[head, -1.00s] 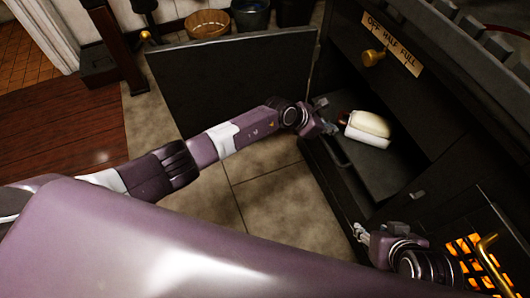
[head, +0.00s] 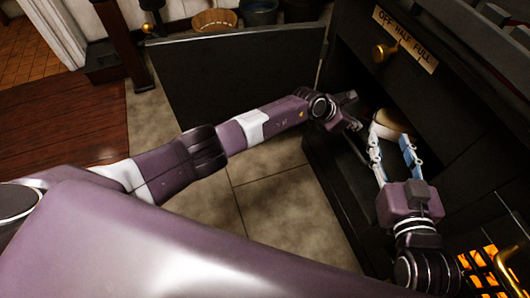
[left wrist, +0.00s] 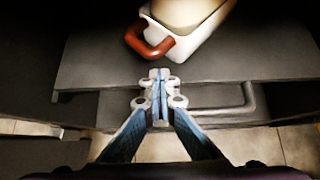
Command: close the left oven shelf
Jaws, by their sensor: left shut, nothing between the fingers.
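The left oven shelf (left wrist: 90,70) is a dark flat tray with a bar handle (left wrist: 232,112) along its front, seen in the left wrist view. A white dish (left wrist: 205,35) with a red-brown handle stands on it; the dish also shows in the head view (head: 387,131), partly covered. My left gripper (left wrist: 158,84) is shut and empty at the shelf's front edge; contact is unclear. In the head view, my left gripper (head: 349,110) is left of the dish. My right gripper (head: 391,140) is open, its fingers spread in front of the dish, hiding much of the shelf.
The dark oven door (head: 235,85) stands wide open at left. A brass knob (head: 383,53) sits under the "OFF HALF FULL" plate (head: 404,38). A glowing grate (head: 487,268) is at lower right. Tiled floor (head: 285,210) is clear below my left arm.

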